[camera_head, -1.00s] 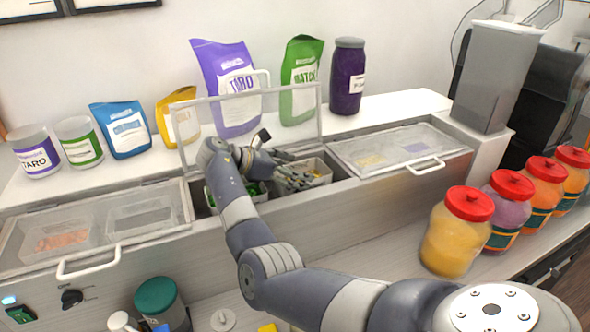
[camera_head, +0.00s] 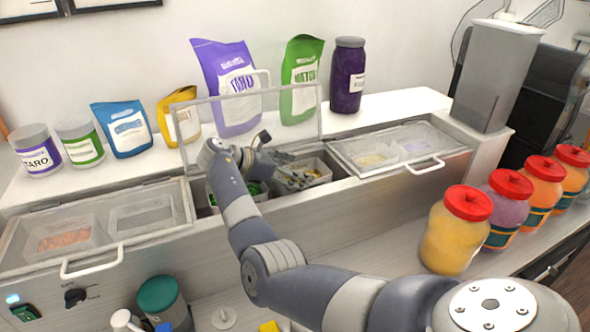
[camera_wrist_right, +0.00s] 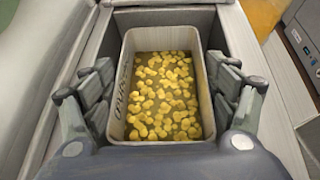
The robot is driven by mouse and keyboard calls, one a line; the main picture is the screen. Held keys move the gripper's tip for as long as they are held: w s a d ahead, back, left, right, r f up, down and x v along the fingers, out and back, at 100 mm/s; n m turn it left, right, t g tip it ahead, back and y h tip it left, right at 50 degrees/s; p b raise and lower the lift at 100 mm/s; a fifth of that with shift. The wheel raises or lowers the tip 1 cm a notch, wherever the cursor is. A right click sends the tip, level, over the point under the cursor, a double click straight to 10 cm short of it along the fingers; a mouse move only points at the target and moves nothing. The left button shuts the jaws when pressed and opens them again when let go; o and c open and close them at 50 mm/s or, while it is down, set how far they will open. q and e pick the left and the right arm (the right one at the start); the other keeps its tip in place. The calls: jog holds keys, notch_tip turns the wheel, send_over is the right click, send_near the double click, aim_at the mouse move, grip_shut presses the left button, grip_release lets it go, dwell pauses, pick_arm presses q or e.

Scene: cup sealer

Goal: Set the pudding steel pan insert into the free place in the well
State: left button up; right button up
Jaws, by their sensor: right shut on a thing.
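The pudding steel pan insert (camera_head: 318,168), a light metal pan with yellow pieces in it, is at the open middle section of the well (camera_head: 342,190). In the right wrist view the pan (camera_wrist_right: 204,98) lies lengthwise inside the opening, roughly level. My right gripper (camera_head: 292,180) is shut on the pan, with a finger along each long side; it also shows in the right wrist view (camera_wrist_right: 160,98). Whether the pan's bottom rests on anything is hidden. My left gripper is not in view.
An insert with green contents (camera_head: 252,190) sits just left of the pan. A raised clear lid (camera_head: 268,130) stands behind the opening. Closed lids cover the left (camera_head: 95,222) and right (camera_head: 395,148) sections. Red-lidded jars (camera_head: 460,230) stand at the front right.

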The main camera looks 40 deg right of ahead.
jog(key=shift+r, duration=0.1)
jog(key=o, duration=2.1)
jog(key=v, duration=1.2)
jog(key=shift+s, duration=0.1)
